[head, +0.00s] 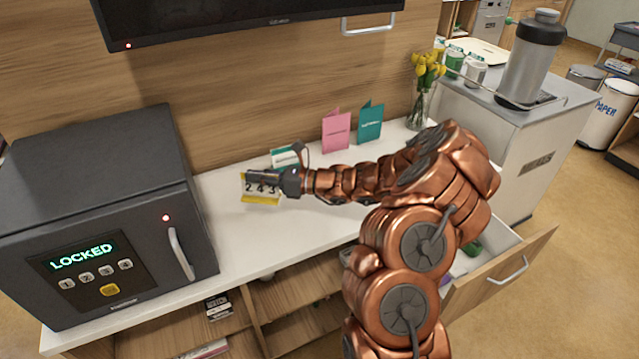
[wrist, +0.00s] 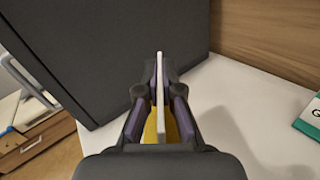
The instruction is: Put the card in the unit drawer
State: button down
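The white card (head: 262,187), marked 2 4 3 with a yellow lower part, is at the counter's middle. It shows edge-on in the wrist view (wrist: 160,85). My gripper (head: 284,183) is shut on it, with a finger on each side (wrist: 160,95). The card is over the white counter (head: 235,215); I cannot tell whether its lower edge touches. The unit drawer (head: 515,262) is pulled open at the lower right. My arm hides part of its inside, where a green item (head: 473,247) shows.
A dark safe (head: 100,210) reading LOCKED stands left of the card. Behind my gripper are a white-and-green box (head: 286,157), a pink card (head: 336,131), a teal card (head: 370,122) and yellow flowers in a vase (head: 421,105). The front of the counter is clear.

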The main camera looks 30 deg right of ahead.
jog(key=s+d+f+m+t+h+b, duration=0.25)
jog(key=s+d+h+b, duration=0.2)
jog(key=d+b, duration=0.65)
jog(key=s+d+f+m+t+h+b, duration=0.2)
jog(key=s+d+m+t+h+b, duration=0.3)
jog(key=d, duration=1.1)
jog(key=shift+n+g+y, duration=0.45)
jog(key=shift+g+y, duration=0.1)
jog(key=shift+g, duration=0.3)
jog(key=w+f+b, duration=0.1)
jog(key=w, duration=0.4)
jog(key=w+f+b, duration=0.1)
jog(key=w+f, duration=0.1)
jog(key=w, duration=0.3)
jog(key=w+f+b, duration=0.1)
jog(key=w+b, duration=0.1)
jog(key=w, duration=0.3)
jog(key=shift+f, duration=0.4)
jog(key=shift+r, duration=0.1)
jog(key=c, duration=1.3)
grip_release()
jog(key=shift+f, duration=0.2)
jog(key=shift+r, duration=0.15)
